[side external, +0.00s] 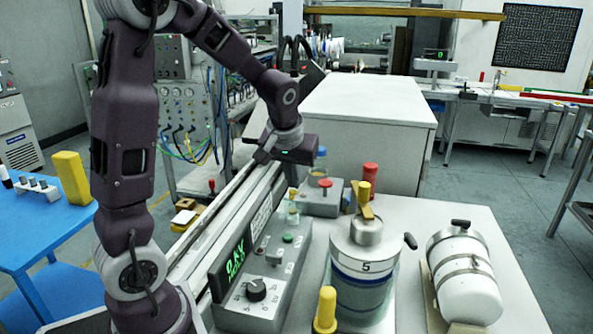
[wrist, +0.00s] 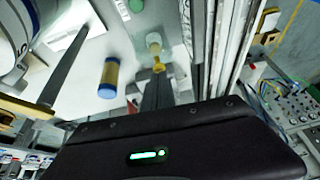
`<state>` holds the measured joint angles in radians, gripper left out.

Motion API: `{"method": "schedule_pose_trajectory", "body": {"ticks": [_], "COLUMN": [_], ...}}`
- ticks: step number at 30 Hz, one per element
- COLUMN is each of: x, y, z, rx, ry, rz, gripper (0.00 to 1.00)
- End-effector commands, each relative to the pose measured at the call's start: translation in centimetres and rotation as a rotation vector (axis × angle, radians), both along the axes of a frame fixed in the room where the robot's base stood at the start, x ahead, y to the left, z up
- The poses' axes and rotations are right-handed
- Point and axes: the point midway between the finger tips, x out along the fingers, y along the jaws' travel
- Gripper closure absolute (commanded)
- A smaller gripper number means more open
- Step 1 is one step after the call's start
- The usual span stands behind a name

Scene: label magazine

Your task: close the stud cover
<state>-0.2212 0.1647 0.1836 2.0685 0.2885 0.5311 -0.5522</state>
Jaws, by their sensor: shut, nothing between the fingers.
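My gripper (side external: 293,190) is shut and empty, pointing down over the far end of the grey control box (side external: 262,300). In the wrist view the yellow-orange fingertips (wrist: 158,66) are together, close to a small pale cylinder (wrist: 153,42). That cylinder also shows in the side view (side external: 293,216), just below the fingertips; I cannot tell whether they touch. I cannot make out for certain which part is the stud cover, or whether it is open or closed.
A grey block with a red knob (side external: 325,184) and a blue-capped cylinder (wrist: 109,76) stand near my gripper. The white bench behind is clear.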

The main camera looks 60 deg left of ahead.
Motion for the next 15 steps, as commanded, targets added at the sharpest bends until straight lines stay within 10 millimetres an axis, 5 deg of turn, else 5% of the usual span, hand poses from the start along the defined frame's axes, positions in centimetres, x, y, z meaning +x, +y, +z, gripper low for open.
{"method": "schedule_pose_trajectory", "body": {"ticks": [15], "x": [-2.0], "y": [-2.2], "z": [-2.0], "rx": [0.090], "ry": [-0.088], "rz": [-0.009], "gripper": [1.00]}}
